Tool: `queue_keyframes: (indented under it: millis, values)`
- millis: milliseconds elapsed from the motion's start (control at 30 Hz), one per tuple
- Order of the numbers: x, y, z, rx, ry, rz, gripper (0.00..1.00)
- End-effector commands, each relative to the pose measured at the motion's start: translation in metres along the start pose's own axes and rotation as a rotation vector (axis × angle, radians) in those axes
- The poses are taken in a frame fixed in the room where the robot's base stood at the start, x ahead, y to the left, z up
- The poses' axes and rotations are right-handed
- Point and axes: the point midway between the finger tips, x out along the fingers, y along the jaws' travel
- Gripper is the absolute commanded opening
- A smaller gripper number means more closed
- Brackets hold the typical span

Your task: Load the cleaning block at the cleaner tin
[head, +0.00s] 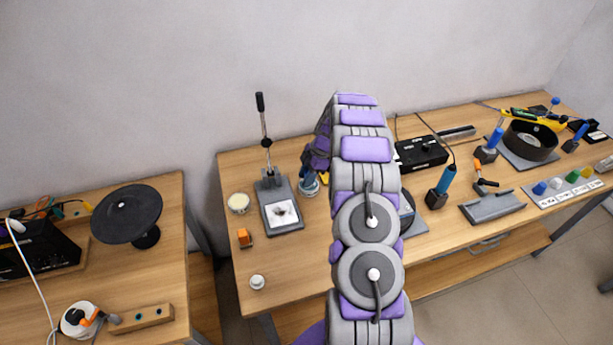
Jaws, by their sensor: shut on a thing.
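My gripper (312,168) is purple and points down at the back middle of the main bench, left of my arm. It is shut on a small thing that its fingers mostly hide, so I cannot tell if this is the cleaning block. A small round bluish-white tin (311,189), possibly the cleaner tin, shows right below the fingertips; I cannot tell if they touch. A round tin with a cream top (238,203) stands farther left. A small orange block on a dark base (244,238) stands in front of it.
A grey press stand with a tall lever (283,214) stands just left of my gripper. A small white jar (257,282) is near the front edge. My arm hides the bench's middle. Tools, a black box (421,152) and a black ring (530,140) fill the right side.

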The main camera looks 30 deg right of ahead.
Motion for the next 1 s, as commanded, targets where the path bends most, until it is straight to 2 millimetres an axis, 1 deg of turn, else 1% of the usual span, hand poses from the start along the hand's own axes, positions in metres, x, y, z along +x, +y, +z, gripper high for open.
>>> queue_keyframes:
  millis: [467,1000]
  values:
    - [0.001,-0.001,0.000,0.001,0.000,-0.005,0.12]
    - [-0.034,-0.001,-0.015,-0.002,-0.001,-0.001,0.12]
